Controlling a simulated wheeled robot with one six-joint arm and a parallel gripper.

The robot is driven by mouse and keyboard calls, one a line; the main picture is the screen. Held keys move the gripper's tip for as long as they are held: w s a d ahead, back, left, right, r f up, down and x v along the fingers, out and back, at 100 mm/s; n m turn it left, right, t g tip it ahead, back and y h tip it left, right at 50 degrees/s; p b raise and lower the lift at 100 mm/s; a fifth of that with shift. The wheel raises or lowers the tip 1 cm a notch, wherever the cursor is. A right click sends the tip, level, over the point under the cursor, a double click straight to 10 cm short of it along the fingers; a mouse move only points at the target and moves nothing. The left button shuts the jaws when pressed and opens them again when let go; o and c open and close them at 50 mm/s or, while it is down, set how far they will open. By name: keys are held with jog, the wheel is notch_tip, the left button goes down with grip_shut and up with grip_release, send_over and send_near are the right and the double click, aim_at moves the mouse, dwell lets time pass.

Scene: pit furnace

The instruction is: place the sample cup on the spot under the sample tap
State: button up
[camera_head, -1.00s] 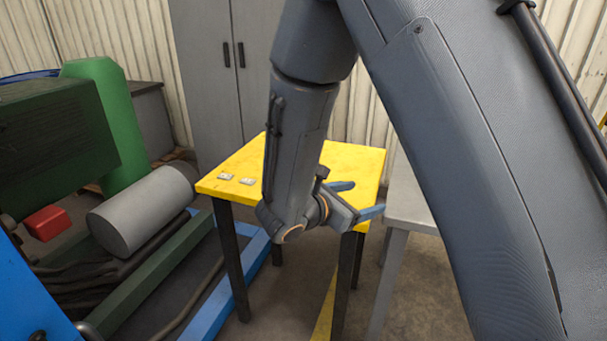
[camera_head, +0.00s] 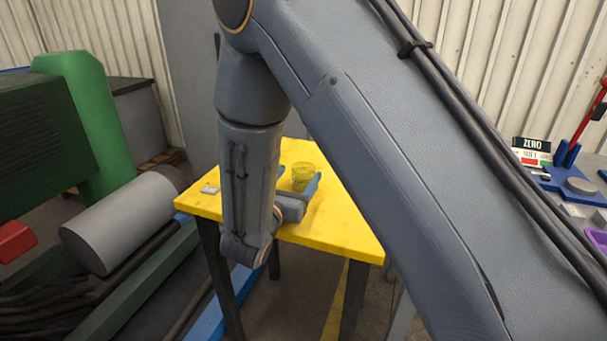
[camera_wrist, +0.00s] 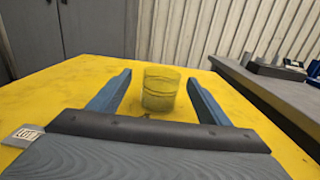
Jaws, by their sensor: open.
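The sample cup (camera_head: 302,177) is a clear, yellowish cup standing upright on the yellow table (camera_head: 335,225). The wrist view shows the cup (camera_wrist: 160,88) between the fingertips and slightly beyond them, with a gap on each side. My gripper (camera_head: 298,186) is open, low over the table top, its blue fingers pointing at the cup. In the wrist view the gripper (camera_wrist: 156,84) spans wider than the cup.
A small white tag (camera_head: 210,189) lies on the table's left side; one also shows in the wrist view (camera_wrist: 24,135). A grey bench (camera_wrist: 270,92) stands to the right. A blue stand and boxes (camera_head: 531,150) are at far right. Green machinery (camera_head: 80,125) stands left.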

aim_at(307, 166)
jog(key=x, duration=0.4)
jog(key=p+x, duration=0.1)
jog(key=x, duration=0.3)
jog(key=shift+d+f, duration=0.2)
jog(key=shift+f, duration=0.05)
jog(key=c, duration=1.2)
jog(key=shift+c, duration=0.2)
